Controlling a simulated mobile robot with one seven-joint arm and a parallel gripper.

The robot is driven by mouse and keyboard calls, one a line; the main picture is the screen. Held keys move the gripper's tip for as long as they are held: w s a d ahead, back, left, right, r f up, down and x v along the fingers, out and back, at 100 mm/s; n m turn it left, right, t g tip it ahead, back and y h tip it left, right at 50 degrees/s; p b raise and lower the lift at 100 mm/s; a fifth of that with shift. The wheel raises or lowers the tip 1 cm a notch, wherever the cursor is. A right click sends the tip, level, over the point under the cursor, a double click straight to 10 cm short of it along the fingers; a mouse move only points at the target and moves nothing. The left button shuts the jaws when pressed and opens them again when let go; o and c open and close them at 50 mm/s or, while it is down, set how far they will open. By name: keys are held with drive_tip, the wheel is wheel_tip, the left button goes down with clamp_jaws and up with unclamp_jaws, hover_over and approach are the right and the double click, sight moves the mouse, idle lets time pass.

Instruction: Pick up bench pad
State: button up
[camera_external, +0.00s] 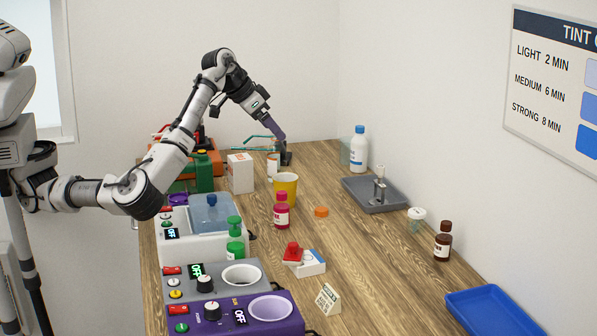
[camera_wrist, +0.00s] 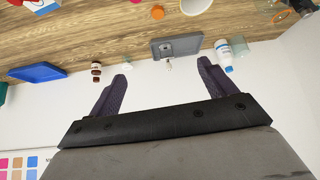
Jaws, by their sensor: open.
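I cannot pick out the bench pad with certainty. The closest match is a flat grey slab (camera_external: 354,190) with a raised rim, lying on the wooden bench near the wall with a small metal post on it. It also shows in the wrist view (camera_wrist: 185,46), beyond and between my fingers. My gripper (camera_external: 279,133) is above the far part of the bench, left of the slab and apart from it. In the wrist view my gripper (camera_wrist: 166,72) has its two purple fingers spread wide, with nothing between them.
A white bottle (camera_external: 359,155) stands behind the slab; a clear jar (camera_external: 417,220) and brown bottle (camera_external: 443,241) stand to its right. A yellow cup (camera_external: 285,188) and red bottle (camera_external: 281,212) stand left. A blue tray (camera_external: 490,310) lies nearest. Bench front-centre is partly clear.

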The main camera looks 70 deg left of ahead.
drive_tip(key=s+d+f+m+g+h, duration=0.2)
drive_tip(key=d+f+m, duration=0.2)
drive_tip(key=d, duration=0.6)
drive_tip(key=s+d+f+m+g+h, duration=0.1)
drive_tip(key=s+d+f+m+g, duration=0.25)
drive_tip(key=d, duration=0.75)
drive_tip(key=t+p, duration=0.2)
hover_over(292, 241)
drive_tip(key=s+a, duration=0.1)
drive_tip(key=s, duration=0.1)
drive_tip(key=shift+m, duration=0.45)
wheel_tip(292, 241, down, 8)
drive_tip(key=shift+w+a+r, duration=0.15)
drive_tip(key=shift+r, duration=0.1)
drive_tip(key=shift+p+x, duration=1)
drive_tip(key=shift+x, duration=2.25)
drive_tip(key=c, duration=1.1)
drive_tip(key=shift+r, duration=0.15)
wheel_tip(292, 241, up, 20)
drive_tip(key=w+b, duration=0.1)
drive_tip(key=b, duration=0.1)
drive_tip(key=f+p, duration=0.1)
drive_tip(key=f, duration=0.5)
drive_tip(key=w+f+p, duration=0.1)
drive_tip(key=f, duration=0.6)
drive_tip(key=f+p, duration=0.1)
drive_tip(key=f, duration=0.6)
drive_tip(key=shift+w+p, duration=0.35)
drive_tip(key=shift+p, duration=0.05)
